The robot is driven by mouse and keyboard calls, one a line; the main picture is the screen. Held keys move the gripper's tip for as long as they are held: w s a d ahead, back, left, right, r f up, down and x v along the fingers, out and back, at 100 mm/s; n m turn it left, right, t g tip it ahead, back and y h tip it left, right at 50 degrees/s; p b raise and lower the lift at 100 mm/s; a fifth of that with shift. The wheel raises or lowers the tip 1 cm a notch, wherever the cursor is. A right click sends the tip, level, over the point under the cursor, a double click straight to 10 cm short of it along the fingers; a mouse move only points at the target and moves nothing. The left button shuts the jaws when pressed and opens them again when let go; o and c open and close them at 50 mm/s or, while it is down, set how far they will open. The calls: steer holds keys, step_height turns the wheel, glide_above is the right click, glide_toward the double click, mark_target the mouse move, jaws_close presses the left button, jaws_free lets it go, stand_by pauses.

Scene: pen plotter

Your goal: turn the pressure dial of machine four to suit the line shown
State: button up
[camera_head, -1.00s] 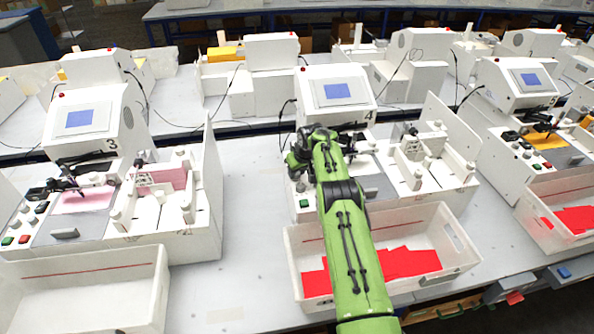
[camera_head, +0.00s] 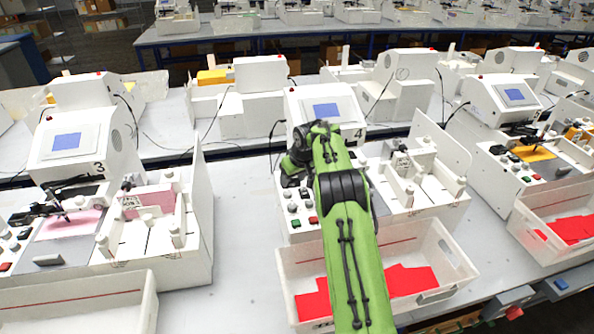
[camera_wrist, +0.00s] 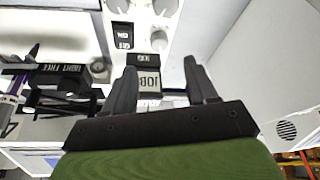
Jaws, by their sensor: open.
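Machine four (camera_head: 300,105), white with a blue screen (camera_head: 327,110) and a "4" on its front, stands at mid-picture in the head view. No line can be made out on its screen. Its control panel has several pale knobs (camera_head: 293,208) and a red button (camera_head: 313,220); which knob is the pressure dial I cannot tell. My green arm covers the panel's right part and its pen area. My gripper (camera_wrist: 159,66) is open and empty in the wrist view, its fingers on either side of blocks marked "JOB" (camera_wrist: 148,80). Pale knobs (camera_wrist: 165,6) show beyond the fingertips.
A white bin (camera_head: 450,262) with red sheets (camera_head: 410,280) stands in front of machine four. Machine three (camera_head: 70,140) is to the left, another machine (camera_head: 505,95) to the right. In the wrist view, a white wall (camera_wrist: 265,70) rises right of my gripper.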

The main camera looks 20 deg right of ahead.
steer(key=v, duration=0.7)
steer(key=shift+r, duration=0.1)
